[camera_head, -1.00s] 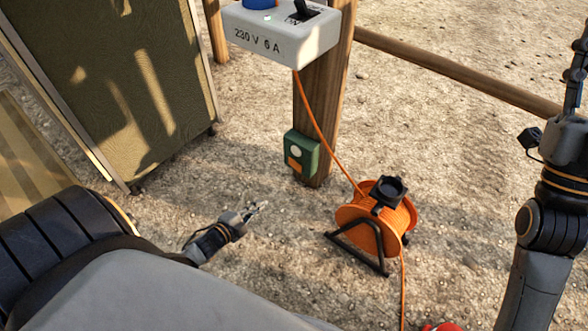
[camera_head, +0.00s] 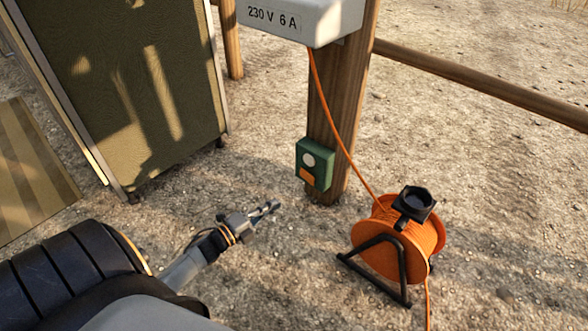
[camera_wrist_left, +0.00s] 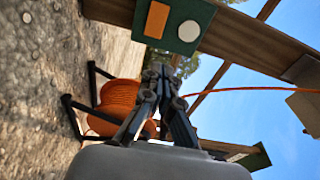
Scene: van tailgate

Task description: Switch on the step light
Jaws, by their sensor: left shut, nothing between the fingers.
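The step light is probably the small green box (camera_head: 315,164) low on the wooden post, with a round white disc (camera_head: 308,160) above an orange patch (camera_head: 307,177). It also shows at the top of the left wrist view (camera_wrist_left: 173,22), where the disc (camera_wrist_left: 189,31) sits beside the orange patch. I cannot tell whether it is lit. My left gripper (camera_head: 274,208) is shut and empty, to the lower left of the box and apart from it. Its closed fingers (camera_wrist_left: 160,75) point toward the box in the wrist view. My right gripper is out of view.
An orange cable reel (camera_head: 400,248) on a black stand is right of the post (camera_head: 345,100). Its orange cable (camera_head: 335,130) rises to a grey box marked 230 V 6 A (camera_head: 300,20). A dark green panel (camera_head: 130,90) stands at left. Gravel between is clear.

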